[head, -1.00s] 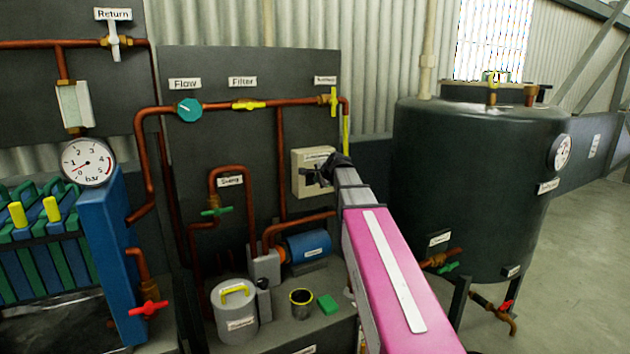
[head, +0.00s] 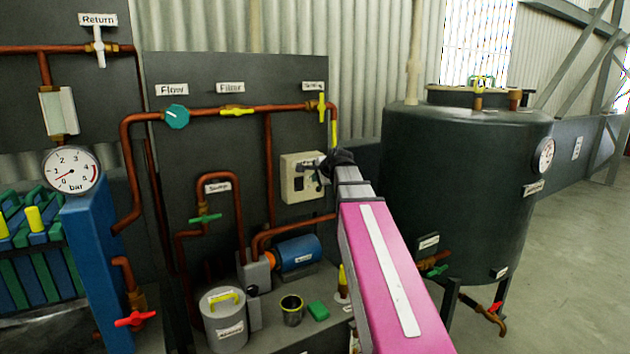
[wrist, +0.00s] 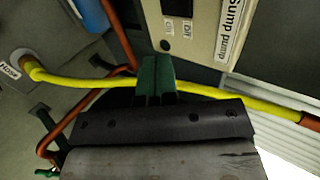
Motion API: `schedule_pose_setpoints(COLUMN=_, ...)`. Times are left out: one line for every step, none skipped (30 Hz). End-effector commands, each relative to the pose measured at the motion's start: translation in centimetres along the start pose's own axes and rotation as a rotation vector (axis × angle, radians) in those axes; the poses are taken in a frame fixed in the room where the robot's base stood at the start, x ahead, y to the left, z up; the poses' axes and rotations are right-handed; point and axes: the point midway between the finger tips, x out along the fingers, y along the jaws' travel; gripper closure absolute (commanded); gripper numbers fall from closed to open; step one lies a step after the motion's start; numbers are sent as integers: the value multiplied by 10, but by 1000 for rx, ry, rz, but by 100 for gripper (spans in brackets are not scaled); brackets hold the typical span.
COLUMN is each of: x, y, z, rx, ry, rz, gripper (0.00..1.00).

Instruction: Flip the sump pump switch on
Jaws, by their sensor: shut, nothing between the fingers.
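The sump pump switch box (head: 290,186) is a cream box on the dark back panel, beside the copper pipes in the head view. In the wrist view, its cream face (wrist: 205,45) carries a "Sump pump" label, a dark switch part (wrist: 178,7) at the top edge and two small marked plates below it. My gripper (head: 322,168) is in front of the box's right side. In the wrist view, the green fingertips of my gripper (wrist: 157,62) are together and empty, just below the box face. Contact and the switch position cannot be told.
A yellow hose (wrist: 90,84) crosses behind my fingers in the wrist view. A blue pump motor (head: 298,253), a grey canister (head: 225,325), a cup (head: 291,310) and a green block (head: 318,310) sit below the box. A large dark tank (head: 465,190) stands at the right.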

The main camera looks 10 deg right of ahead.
Motion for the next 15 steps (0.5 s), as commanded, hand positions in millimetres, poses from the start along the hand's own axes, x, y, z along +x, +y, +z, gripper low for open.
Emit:
schedule_pose_setpoints(x=0, y=2, z=0, rx=0, ry=0, rz=0, gripper=100)
schedule_pose_setpoints(x=0, y=4, z=0, rx=1, ry=0, rz=0, gripper=100)
schedule_pose_setpoints(x=0, y=7, z=0, rx=1, ry=1, rz=0, gripper=100)
schedule_pose_setpoints(x=0, y=9, z=0, rx=1, ry=1, rz=0, gripper=100)
schedule_pose_setpoints(x=0, y=11, z=0, rx=2, ry=1, rz=-1, gripper=100)
schedule_pose_setpoints(x=0, y=14, z=0, rx=2, ry=2, rz=-1, gripper=100)
schedule_pose_setpoints(x=0, y=15, z=0, rx=2, ry=2, rz=-1, gripper=100)
schedule_pose_setpoints(x=0, y=16, z=0, rx=2, ry=2, rz=-1, gripper=100)
schedule_pose_setpoints(x=0, y=17, z=0, rx=2, ry=2, rz=-1, gripper=100)
schedule_pose_setpoints(x=0, y=17, z=0, rx=2, ry=2, rz=-1, gripper=100)
schedule_pose_setpoints(x=0, y=17, z=0, rx=2, ry=2, rz=-1, gripper=100)
schedule_pose_setpoints(x=1, y=16, z=0, rx=2, ry=2, rz=-1, gripper=100)
schedule_pose_setpoints(x=1, y=16, z=0, rx=2, ry=2, rz=-1, gripper=100)
schedule_pose_setpoints(x=1, y=16, z=0, rx=2, ry=2, rz=-1, gripper=100)
schedule_pose_setpoints(x=1, y=16, z=0, rx=2, ry=2, rz=-1, gripper=100)
